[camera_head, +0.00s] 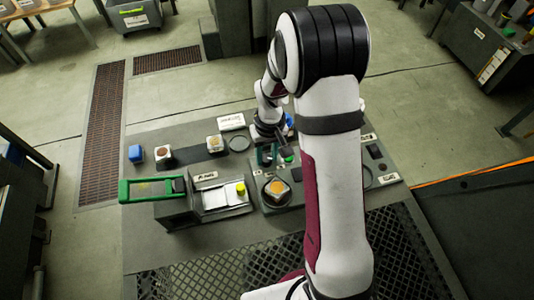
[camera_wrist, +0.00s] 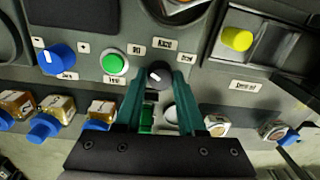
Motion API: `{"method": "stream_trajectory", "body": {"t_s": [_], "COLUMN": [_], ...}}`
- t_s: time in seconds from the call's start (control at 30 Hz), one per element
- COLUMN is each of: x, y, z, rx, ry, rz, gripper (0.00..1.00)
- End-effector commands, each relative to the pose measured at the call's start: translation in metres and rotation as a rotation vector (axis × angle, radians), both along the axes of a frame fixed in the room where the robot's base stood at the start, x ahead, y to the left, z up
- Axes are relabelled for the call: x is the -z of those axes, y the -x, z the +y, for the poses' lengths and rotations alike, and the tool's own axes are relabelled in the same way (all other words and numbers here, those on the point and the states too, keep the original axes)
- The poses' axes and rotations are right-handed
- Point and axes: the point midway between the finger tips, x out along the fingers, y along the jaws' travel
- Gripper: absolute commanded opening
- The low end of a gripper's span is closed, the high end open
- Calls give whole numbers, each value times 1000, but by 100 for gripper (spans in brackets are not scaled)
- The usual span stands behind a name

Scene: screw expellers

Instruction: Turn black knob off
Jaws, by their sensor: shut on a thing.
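The black knob (camera_wrist: 158,74) with a white pointer line shows in the wrist view, on a grey panel. The teal fingers of my gripper (camera_wrist: 161,79) are on either side of the knob, shut on it. The pointer slants toward the upper left in that view. Small labels stand around the knob, too blurred to read surely. In the head view my gripper (camera_head: 270,156) is down at the panel, partly behind my arm, and I cannot make out the knob there.
In the wrist view a green button (camera_wrist: 114,64) and a blue knob (camera_wrist: 57,58) are left of the black knob. A yellow knob (camera_wrist: 236,39) is at the upper right. Several colored-capped parts line the panel's edge.

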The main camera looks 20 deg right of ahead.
Motion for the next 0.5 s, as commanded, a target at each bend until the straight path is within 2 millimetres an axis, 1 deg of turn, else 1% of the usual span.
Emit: {"method": "stream_trajectory", "body": {"t_s": [0.3,0.33,0.47,0.5], "x": [0,0,0,0], "y": [0,0,0,0], "z": [0,0,0,0], "rx": [-2,-2,-2,-2], "ry": [0,0,0,0], "rz": [-1,-1,0,0], "gripper": [0,42,66,69]}}
